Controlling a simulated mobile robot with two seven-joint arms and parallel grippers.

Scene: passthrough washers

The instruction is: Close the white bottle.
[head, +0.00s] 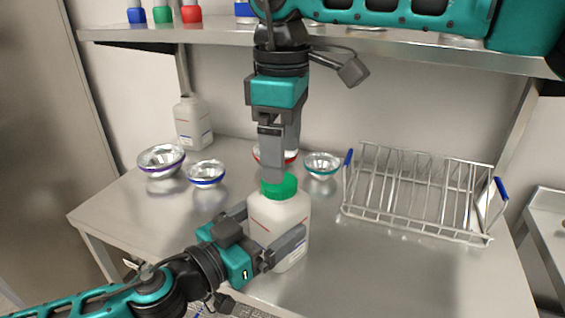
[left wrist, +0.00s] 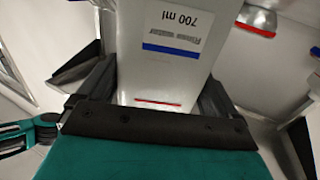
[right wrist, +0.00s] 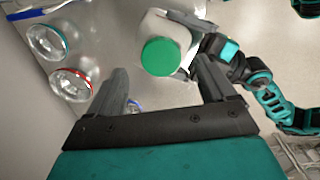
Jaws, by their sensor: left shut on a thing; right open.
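The white bottle (head: 278,218) stands upright on the metal table with a green cap (head: 280,187) on its top. My left gripper (head: 275,222) is shut around the bottle's body from the front left. In the left wrist view the bottle (left wrist: 170,75), with its printed label, fills the space between the fingers. My right gripper (head: 280,168) points down from above and is open, with its fingertips close over the cap. In the right wrist view the cap (right wrist: 160,57) shows between the fingertips; I cannot tell whether they touch it. How tightly the cap sits is not visible.
Another white bottle (head: 192,124) stands at the back left. Metal bowls with purple (head: 161,160), blue (head: 207,173), red and teal (head: 322,164) rims stand behind the held bottle. A wire dish rack (head: 415,195) stands to the right. A shelf (head: 215,33) with coloured-capped bottles runs above.

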